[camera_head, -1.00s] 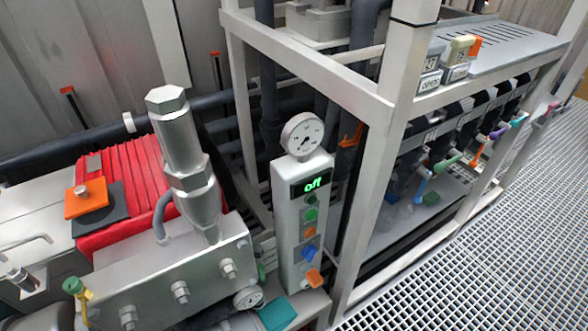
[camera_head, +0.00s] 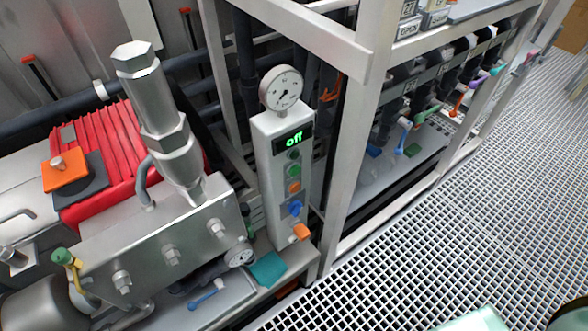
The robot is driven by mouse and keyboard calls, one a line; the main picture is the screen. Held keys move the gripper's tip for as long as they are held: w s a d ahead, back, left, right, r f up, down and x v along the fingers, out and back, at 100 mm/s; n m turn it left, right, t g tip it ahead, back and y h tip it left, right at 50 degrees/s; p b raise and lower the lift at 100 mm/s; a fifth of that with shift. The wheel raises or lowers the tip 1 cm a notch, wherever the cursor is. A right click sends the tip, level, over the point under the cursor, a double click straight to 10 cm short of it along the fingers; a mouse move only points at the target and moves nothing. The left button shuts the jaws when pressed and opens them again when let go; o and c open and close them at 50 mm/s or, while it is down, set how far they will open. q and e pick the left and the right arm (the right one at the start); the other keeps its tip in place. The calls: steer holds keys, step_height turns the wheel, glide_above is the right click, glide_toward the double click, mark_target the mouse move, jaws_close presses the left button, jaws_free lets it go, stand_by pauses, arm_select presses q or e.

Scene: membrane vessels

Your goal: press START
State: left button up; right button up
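A grey upright control box (camera_head: 265,150) stands left of the white frame post. Its small display (camera_head: 293,139) reads "off" in green letters. Below the display, a column on its front holds a dark green part (camera_head: 292,155), a green button (camera_head: 294,170), an orange button (camera_head: 293,187), a blue knob (camera_head: 294,208) and an orange knob (camera_head: 300,232). Any START lettering is too small to read. A round dial gauge (camera_head: 282,88) sits on top of the box. No gripper fingers are visible.
A silver pump block (camera_head: 150,245) with a tall cylinder (camera_head: 150,95) and a red ribbed motor (camera_head: 110,150) stand to the left. The white frame post (camera_head: 352,130) stands right of the box. Open grating floor (camera_head: 430,240) lies at the right. A teal piece (camera_head: 268,268) lies below the box.

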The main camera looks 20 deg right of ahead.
jaws_close()
stand_by(0.3)
steer(key=shift+d, duration=0.1)
stand_by(1.5)
